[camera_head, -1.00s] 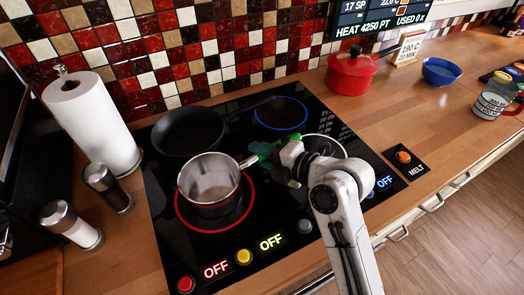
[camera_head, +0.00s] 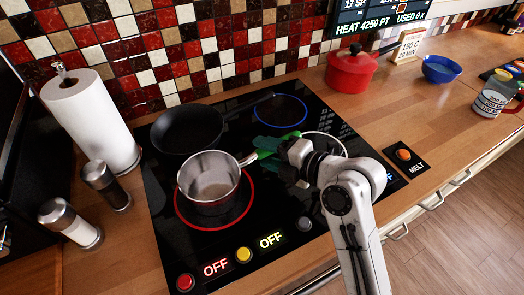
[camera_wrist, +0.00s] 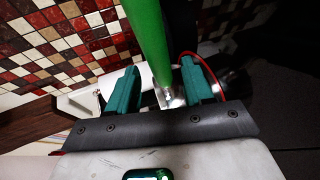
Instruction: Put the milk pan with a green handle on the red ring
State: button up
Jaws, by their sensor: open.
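The milk pan (camera_head: 208,180) is a small steel pot with a green handle (camera_head: 268,145). It stands upright on the cooktop over the red ring (camera_head: 183,213), whose front and sides show around its base. The handle points right, toward my gripper (camera_head: 283,150). In the wrist view my gripper (camera_wrist: 159,85) is open, with the green handle (camera_wrist: 149,40) passing between its two teal fingers and a gap on either side. The handle's end is partly hidden by the gripper in the head view.
A black frying pan (camera_head: 188,130) stands behind the milk pan. A blue ring (camera_head: 281,111) and a white ring (camera_head: 340,143) are bare or partly covered by my arm. A red pot (camera_head: 350,72) stands at the back right. Shakers (camera_head: 106,184) and a paper roll (camera_head: 92,120) stand left.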

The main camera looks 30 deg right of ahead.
jog(key=v, duration=1)
jog(key=shift+p, duration=0.45)
